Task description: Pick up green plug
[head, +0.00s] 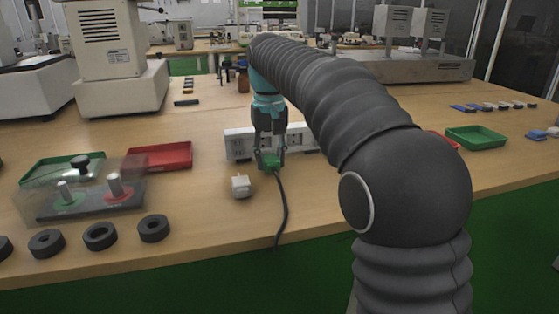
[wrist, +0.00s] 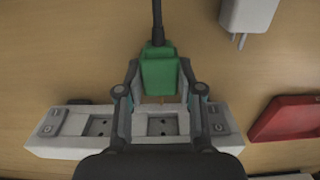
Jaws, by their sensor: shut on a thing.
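The green plug (head: 269,161) with its black cable is between the fingers of my gripper (head: 268,157) in the head view. In the wrist view the green plug (wrist: 159,72) sits between the two fingertips of my gripper (wrist: 159,82), which is shut on it. Its pins point toward the white power strip (wrist: 65,125). The cable runs away from the strip and, in the head view, hangs down to the table's front edge. The power strip (head: 238,144) stands just behind the plug. I cannot tell whether the plug touches the table.
A white plug adapter (head: 241,186) lies left of the cable. A red tray (head: 160,156), a green tray (head: 60,170) and a fixture with pegs (head: 85,197) are at left, with several black rings (head: 100,236) in front. Another green tray (head: 475,137) is at right.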

